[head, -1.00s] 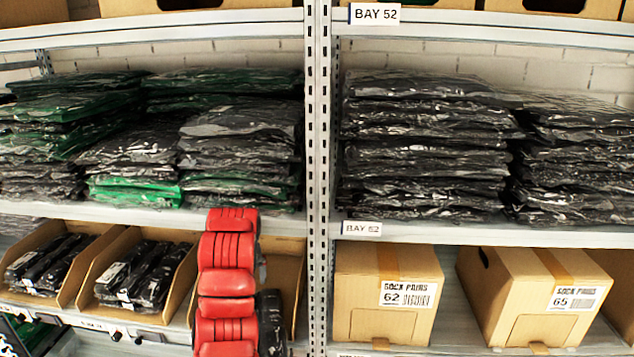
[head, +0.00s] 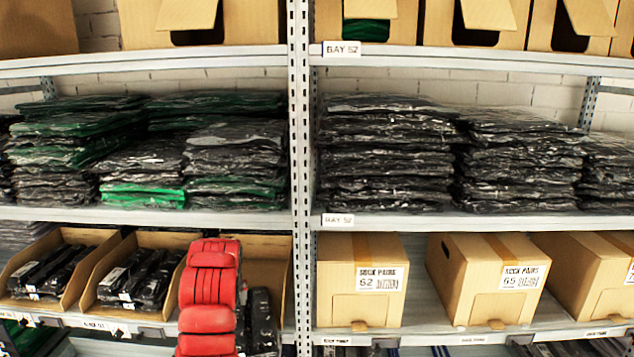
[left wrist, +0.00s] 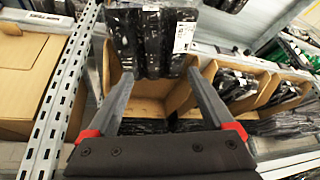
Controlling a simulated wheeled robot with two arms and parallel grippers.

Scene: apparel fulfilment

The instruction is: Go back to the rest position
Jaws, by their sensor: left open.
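My left arm (head: 208,290) is red and comes up from the bottom of the head view, in front of the third open cardboard bin (head: 283,290). The gripper at its end cannot be made out there. In the left wrist view my left gripper (left wrist: 160,78) is open, its two grey fingers spread wide. Nothing is held between them. Black bagged packs (left wrist: 150,42) with a white label lie just beyond the fingertips, at the bin in front. I cannot tell whether the fingertips touch them. My right gripper is in neither current view.
A grey shelf upright (head: 301,150) stands right of my arm. Stacks of bagged garments (head: 385,155) fill the middle shelf. Sock boxes (head: 350,305) stand at lower right. Two bins with black packs (head: 135,285) are left of my arm. Cardboard boxes (head: 245,20) line the top shelf.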

